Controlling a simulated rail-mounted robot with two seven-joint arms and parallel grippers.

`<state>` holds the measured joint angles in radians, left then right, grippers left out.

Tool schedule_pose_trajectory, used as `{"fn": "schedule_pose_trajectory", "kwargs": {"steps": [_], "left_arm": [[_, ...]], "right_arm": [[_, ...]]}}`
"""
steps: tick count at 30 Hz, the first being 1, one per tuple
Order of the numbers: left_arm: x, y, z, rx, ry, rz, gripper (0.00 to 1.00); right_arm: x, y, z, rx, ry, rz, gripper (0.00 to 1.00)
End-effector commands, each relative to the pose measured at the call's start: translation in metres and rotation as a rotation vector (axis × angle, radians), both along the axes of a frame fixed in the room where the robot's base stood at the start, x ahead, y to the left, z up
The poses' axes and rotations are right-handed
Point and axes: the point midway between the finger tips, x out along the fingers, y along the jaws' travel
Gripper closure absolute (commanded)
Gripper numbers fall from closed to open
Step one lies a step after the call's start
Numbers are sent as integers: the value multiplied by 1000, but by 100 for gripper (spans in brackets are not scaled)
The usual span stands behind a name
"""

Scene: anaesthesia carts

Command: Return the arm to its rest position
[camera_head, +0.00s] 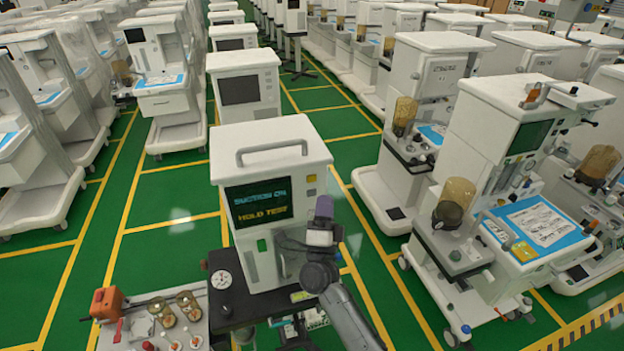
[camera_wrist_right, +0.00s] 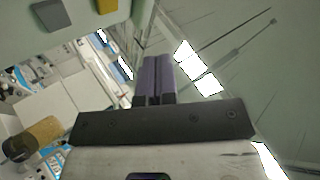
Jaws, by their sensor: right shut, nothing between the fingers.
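My right arm comes in from the bottom of the head view. Its right gripper (camera_head: 323,207) has purple fingers that point upward, in front of the right edge of a white machine (camera_head: 275,145). In the right wrist view the two purple fingers (camera_wrist_right: 157,75) lie together with nothing between them. From the head view I cannot tell whether the gripper touches the machine. The machine's screen (camera_head: 260,200) reads "SUCTION ON" and "HOLD TEST". My left gripper is not in view.
A tray (camera_head: 140,330) with jars and an orange tool (camera_head: 106,304) stands at the lower left. A black shelf (camera_head: 235,312) with a gauge lies below the machine. Anaesthesia carts (camera_head: 520,130) stand in rows on both sides. Green floor (camera_head: 170,225) is open at the left.

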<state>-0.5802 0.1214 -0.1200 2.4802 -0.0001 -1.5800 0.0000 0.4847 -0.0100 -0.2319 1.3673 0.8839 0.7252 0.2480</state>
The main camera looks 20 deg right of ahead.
Motion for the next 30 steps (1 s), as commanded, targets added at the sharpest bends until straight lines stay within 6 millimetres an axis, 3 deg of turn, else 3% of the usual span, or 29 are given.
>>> {"fn": "schedule_pose_trajectory", "kwargs": {"steps": [10,13,17,21,27,30], "left_arm": [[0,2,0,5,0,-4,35],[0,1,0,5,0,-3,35],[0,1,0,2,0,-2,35],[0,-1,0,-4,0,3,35],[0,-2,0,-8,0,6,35],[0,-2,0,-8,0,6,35]], "right_arm": [[1,1,0,-12,7,-7,100],[8,9,-4,-50,59,32,100],[24,35,-18,-172,194,145,100],[34,75,-32,-394,360,295,100],[21,116,-30,-734,544,448,100],[7,123,-25,-902,634,483,100]]}}
